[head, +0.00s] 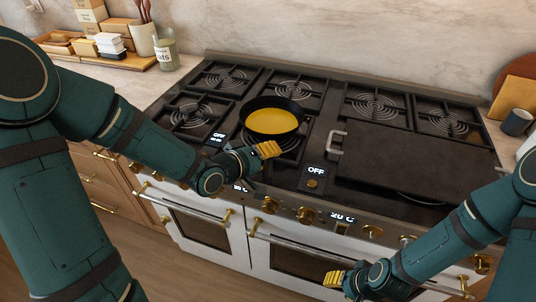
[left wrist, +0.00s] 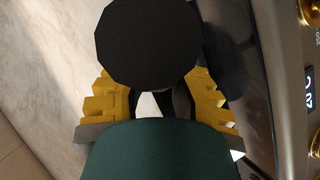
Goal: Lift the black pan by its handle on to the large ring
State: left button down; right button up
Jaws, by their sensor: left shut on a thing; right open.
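The black pan (head: 249,127), with a yellow inside, is over the front ring (head: 287,144) second from the left. Part of that ring shows below its near rim. I cannot tell whether the pan touches the grate or hangs just above it. My left gripper (head: 266,151) is at the pan's near side, shut on the handle, which its fingers hide in the head view. In the left wrist view the yellow fingers (left wrist: 160,100) flank dark parts, and a black disc covers the top middle. My right gripper (head: 335,279) is open and empty, low before the oven front.
Other rings lie behind the pan (head: 295,90), at left (head: 187,115) and at right (head: 375,104). A dark griddle plate (head: 410,160) with a metal handle (head: 336,143) covers the front right. A jar (head: 166,52) and utensil pot stand back left; a dark cup (head: 516,122) stands right.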

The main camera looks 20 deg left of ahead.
pick_arm(q)
jog(key=shift+f+b, duration=0.45)
jog(key=shift+f, duration=0.05)
dwell(0.8)
jog(key=c, duration=0.7)
grip_release()
jog(key=shift+c, duration=0.2)
jog(key=shift+f, duration=0.1)
